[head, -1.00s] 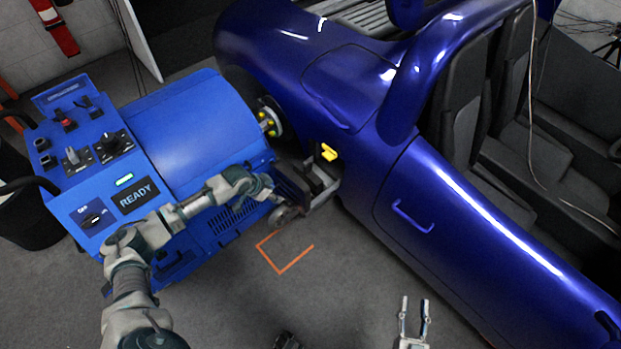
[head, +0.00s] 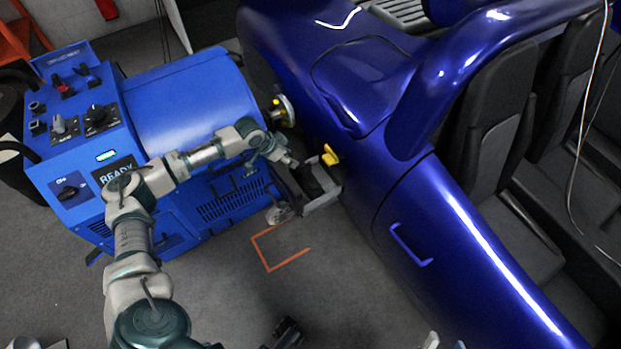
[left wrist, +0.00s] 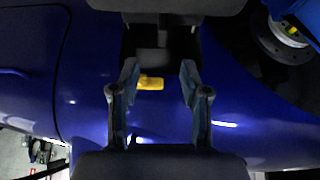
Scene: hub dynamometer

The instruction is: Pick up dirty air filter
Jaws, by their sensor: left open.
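I cannot make out a thing that is clearly a dirty air filter. A small yellow part (head: 330,155) shows at the lower side of the blue car, beside the blue machine; it also shows in the left wrist view (left wrist: 150,83).
The blue car (head: 420,200) fills the right side, with a door handle and dark seats. The blue machine (head: 190,100) with knobs and a display stands at the left, its hub (head: 284,110) facing the car. An orange floor mark (head: 268,255) lies on open grey floor.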

